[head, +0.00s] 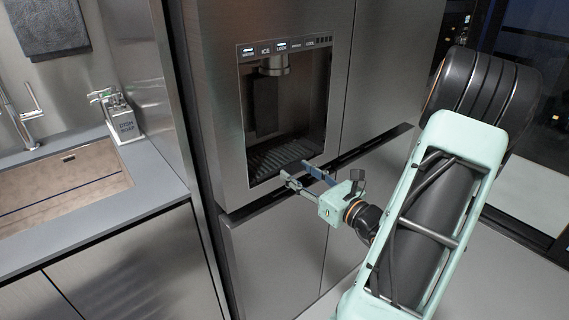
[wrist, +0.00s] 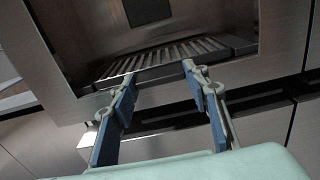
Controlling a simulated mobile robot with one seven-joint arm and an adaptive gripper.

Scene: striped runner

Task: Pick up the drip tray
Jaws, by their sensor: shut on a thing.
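The drip tray (head: 277,158) is a dark slatted grille in the floor of the fridge's dispenser recess. In the wrist view, the drip tray (wrist: 165,56) lies just beyond the fingertips, its slats running away from me. My gripper (head: 297,170) is at the tray's front edge, reaching in from the right. In the wrist view, my gripper (wrist: 158,72) has its two blue-padded fingers spaced apart, shut on the front part of the tray. The exact contact at the fingertips is hard to see. The tray appears to sit level in the recess.
The dispenser recess (head: 262,100) has side walls and a nozzle (head: 273,66) above the tray. A horizontal handle ledge (head: 370,147) runs below and right of it. A sink (head: 62,180) and a soap dispenser (head: 121,118) are at left.

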